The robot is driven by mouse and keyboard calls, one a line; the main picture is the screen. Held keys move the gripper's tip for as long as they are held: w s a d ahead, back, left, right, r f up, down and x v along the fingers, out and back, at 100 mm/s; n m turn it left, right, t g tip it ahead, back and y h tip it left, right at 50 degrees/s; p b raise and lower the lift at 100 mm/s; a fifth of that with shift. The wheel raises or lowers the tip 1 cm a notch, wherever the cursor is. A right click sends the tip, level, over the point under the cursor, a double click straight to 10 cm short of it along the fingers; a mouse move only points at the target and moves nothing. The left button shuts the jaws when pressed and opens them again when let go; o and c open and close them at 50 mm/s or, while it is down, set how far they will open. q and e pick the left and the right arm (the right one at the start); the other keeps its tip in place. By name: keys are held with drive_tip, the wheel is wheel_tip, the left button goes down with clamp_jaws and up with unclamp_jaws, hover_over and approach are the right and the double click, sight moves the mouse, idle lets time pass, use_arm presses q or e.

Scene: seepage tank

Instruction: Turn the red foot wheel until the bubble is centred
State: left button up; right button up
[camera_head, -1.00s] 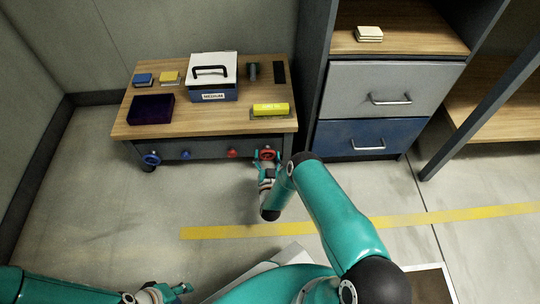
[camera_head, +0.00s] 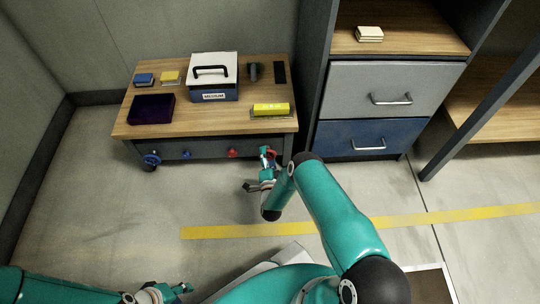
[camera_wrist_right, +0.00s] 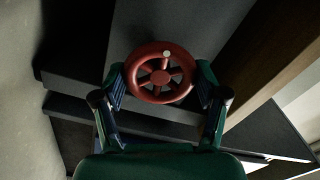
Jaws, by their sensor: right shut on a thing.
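The red foot wheel (camera_head: 273,154) is at the right front of the low table, partly hidden by my right gripper (camera_head: 266,156). In the right wrist view, the red foot wheel (camera_wrist_right: 160,73) shows spokes and a pale dot at its upper rim. My right gripper (camera_wrist_right: 160,85) is shut on it, one finger at each side of the rim. A yellow level (camera_head: 270,109) lies on the table top above the wheel; its bubble is too small to make out. My left gripper (camera_head: 182,289) is low at the left, away from the table; its jaw opening is unclear.
The table (camera_head: 200,124) carries a lidded box (camera_head: 213,78), a dark tray (camera_head: 151,109), and blue and yellow blocks. A blue wheel (camera_head: 151,159) and small blue and red knobs line its front. A drawer cabinet (camera_head: 375,135) stands close at the right. Floor in front is clear.

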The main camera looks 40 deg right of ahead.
drive_tip(key=shift+s+d+f+m, duration=0.1)
drive_tip(key=shift+s+d+m, duration=0.05)
drive_tip(key=shift+m, duration=0.4)
drive_tip(key=shift+s+d+m, duration=0.1)
drive_tip(key=shift+d+m, duration=0.05)
drive_tip(key=shift+m, duration=0.4)
drive_tip(key=o, duration=1)
drive_tip(key=shift+o, duration=0.8)
drive_tip(key=shift+w+a, duration=0.1)
